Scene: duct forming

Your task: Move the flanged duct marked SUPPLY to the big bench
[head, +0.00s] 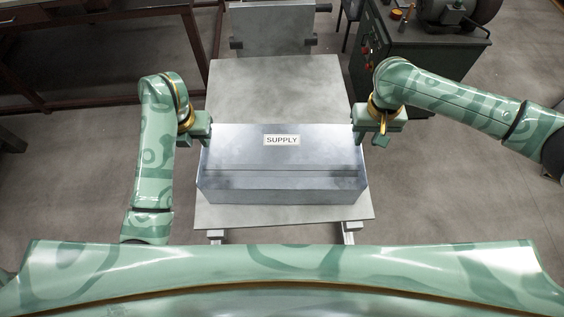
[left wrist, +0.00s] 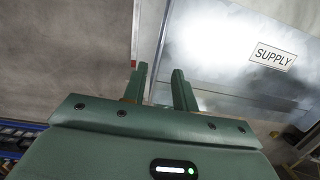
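The flanged duct marked SUPPLY (head: 240,150) is a long grey sheet-metal box. It lies crosswise on the near part of a metal-topped cart (head: 280,85), its white label facing up. My left gripper (head: 199,138) is at the duct's left end. In the left wrist view its two fingers (left wrist: 160,88) stand apart, one on each side of the duct's end edge, with a visible gap; the duct (left wrist: 215,50) shows on the right. My right gripper (head: 362,136) is at the duct's right end; its fingers are too small to tell whether they grip. The big bench cannot be identified with certainty.
A dark red-brown framed table (head: 100,50) stands at the back left. A dark green machine cabinet (head: 410,60) with red buttons stands at the back right, close to my right arm. The cart's handle end (head: 272,40) is at the far side. Floor is free on both sides.

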